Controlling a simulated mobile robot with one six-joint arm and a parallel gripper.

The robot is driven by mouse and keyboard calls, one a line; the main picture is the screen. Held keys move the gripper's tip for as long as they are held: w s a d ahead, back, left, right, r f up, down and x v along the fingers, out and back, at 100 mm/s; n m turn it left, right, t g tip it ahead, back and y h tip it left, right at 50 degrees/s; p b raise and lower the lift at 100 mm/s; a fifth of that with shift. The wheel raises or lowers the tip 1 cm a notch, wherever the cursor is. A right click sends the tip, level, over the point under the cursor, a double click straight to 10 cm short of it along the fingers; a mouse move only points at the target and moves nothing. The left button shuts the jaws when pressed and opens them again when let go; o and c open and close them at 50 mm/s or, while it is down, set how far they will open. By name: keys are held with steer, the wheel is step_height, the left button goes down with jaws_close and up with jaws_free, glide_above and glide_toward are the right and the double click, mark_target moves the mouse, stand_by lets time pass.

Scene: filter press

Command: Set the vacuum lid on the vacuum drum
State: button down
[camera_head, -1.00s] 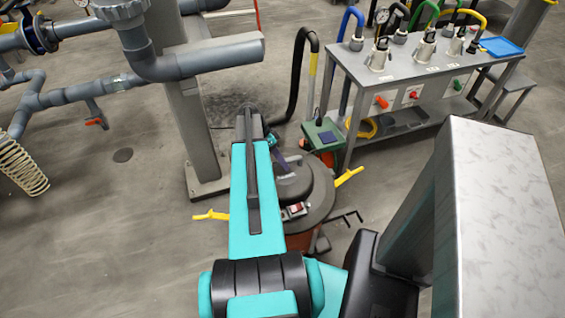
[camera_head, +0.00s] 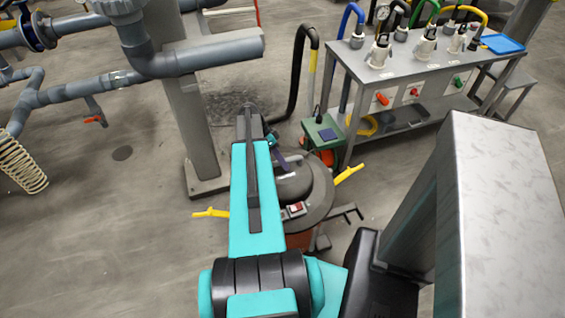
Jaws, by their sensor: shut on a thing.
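The vacuum lid (camera_head: 318,196) is a round dark grey cover with a domed motor housing and a small red-marked switch panel. It is over the red-orange vacuum drum (camera_head: 300,240), of which only a little shows below it. Two yellow latches (camera_head: 348,174) stick out at the left and right sides. My teal arm covers the lid's left part, so I cannot tell whether the lid is seated or slightly above the drum. My gripper (camera_head: 280,161) is mostly hidden behind the arm; a dark purplish part shows at the lid's top, where it is shut on the lid.
A grey pillar (camera_head: 190,125) with pipes (camera_head: 200,55) stands at the left. A steel bench (camera_head: 400,75) with hoses and valves stands behind at the right. A green box (camera_head: 322,131) and a black hose (camera_head: 297,75) are close behind the drum. Floor at the lower left is clear.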

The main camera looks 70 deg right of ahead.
steer(key=shift+r, duration=0.1)
steer(key=c, duration=1.5)
jaws_free()
steer(key=shift+c, duration=0.2)
steer(key=b+v, duration=0.1)
steer(key=v, duration=1.2)
steer(key=shift+w+r+b, duration=0.15)
steer(key=shift+r+b, duration=0.2)
steer(key=shift+b, duration=0.05)
